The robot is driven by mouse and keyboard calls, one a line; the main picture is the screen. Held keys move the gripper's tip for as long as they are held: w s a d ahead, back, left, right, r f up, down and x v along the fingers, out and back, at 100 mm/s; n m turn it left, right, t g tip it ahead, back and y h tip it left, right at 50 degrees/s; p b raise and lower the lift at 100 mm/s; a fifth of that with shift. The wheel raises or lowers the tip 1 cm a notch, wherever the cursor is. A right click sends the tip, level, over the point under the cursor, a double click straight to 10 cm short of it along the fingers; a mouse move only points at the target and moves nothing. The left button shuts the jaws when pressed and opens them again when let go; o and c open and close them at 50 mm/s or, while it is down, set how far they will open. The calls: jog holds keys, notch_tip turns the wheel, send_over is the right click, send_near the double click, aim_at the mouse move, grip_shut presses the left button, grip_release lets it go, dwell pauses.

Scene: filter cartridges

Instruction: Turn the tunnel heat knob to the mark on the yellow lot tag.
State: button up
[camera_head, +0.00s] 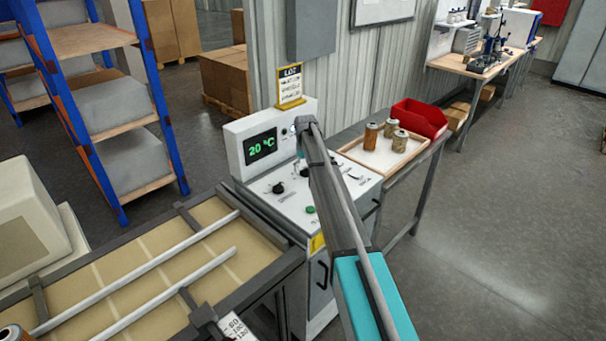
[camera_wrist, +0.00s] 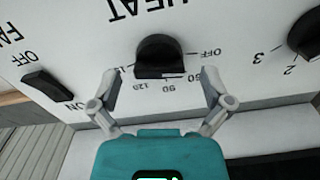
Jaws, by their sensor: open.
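The black heat knob (camera_wrist: 160,52) stands on the white panel in the wrist view, beside upside-down HEAT lettering. Its scale shows OFF, 60, 90 and 120; another mark is partly hidden. A pale line shows on the knob's lower edge, but I cannot tell its exact setting. My gripper (camera_wrist: 160,78) is open, its fingertips apart on either side of the knob's lower edge, with no clear contact. In the head view my arm mostly hides the gripper and knob. The yellow lot tag (camera_head: 290,88) stands upright on top of the control panel; its writing is too small to read.
The panel display (camera_head: 261,146) reads 20 °C. A numbered knob (camera_wrist: 306,36) and a fan rocker switch (camera_wrist: 48,86) flank the heat knob. A green button (camera_head: 310,209) is nearer the front. A tray (camera_head: 355,162) with several cartridges and a red bin (camera_head: 420,117) stand right.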

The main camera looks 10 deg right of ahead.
jog(key=shift+f, duration=0.4)
jog(key=shift+c, duration=0.3)
jog(key=c, duration=1.1)
jog(key=shift+o, duration=0.2)
jog(key=shift+a, duration=0.25)
jog(key=shift+d, duration=0.1)
